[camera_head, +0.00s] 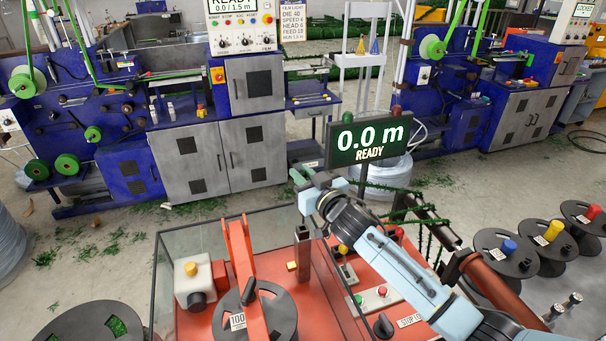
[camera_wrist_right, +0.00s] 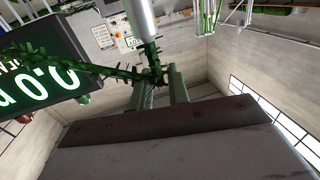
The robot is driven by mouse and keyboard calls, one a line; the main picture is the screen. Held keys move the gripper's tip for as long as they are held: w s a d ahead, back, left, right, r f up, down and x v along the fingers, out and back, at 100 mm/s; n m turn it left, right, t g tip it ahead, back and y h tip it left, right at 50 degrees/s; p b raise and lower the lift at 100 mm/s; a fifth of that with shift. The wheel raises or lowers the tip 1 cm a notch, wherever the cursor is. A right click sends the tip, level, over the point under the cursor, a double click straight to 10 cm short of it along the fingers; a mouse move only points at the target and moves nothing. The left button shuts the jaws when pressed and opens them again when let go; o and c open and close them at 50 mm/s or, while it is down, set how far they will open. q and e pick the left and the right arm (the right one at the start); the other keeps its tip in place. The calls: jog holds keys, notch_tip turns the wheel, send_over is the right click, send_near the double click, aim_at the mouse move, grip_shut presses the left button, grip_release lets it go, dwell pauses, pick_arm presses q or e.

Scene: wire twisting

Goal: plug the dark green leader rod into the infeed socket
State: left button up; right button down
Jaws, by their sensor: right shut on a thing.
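My right gripper (camera_head: 303,186) reaches in from the lower right and hangs above the orange machine, just left of the display. In the right wrist view its two fingers (camera_wrist_right: 162,88) are closed around a dark green, bristly strand end (camera_wrist_right: 152,62). The leader rod itself is mostly hidden between the fingers. A grey cylinder (camera_wrist_right: 143,20) shows just beyond the fingertips; I cannot tell whether the rod touches it. A dark upright post (camera_head: 302,245) stands on the machine below my gripper. I cannot make out the infeed socket for certain. My left gripper is not in view.
The display (camera_head: 368,138) reads 0.0 m READY, close beside my right gripper. The orange machine (camera_head: 330,320) carries a dark reel, a box with a yellow knob (camera_head: 192,280) and a button panel. Spools with coloured hubs (camera_head: 552,232) stand at right.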

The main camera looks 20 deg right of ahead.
jog(key=shift+f+b, duration=0.8)
jog(key=shift+f, duration=0.4)
jog(key=shift+f+b, duration=1.9)
jog(key=shift+f, duration=1)
jog(key=c, duration=1.3)
grip_release()
jog(key=shift+o, duration=0.2)
jog(key=shift+s, duration=0.1)
jog(key=b+v, duration=0.1)
jog(key=v, duration=1.2)
jog(key=shift+s+f, duration=0.1)
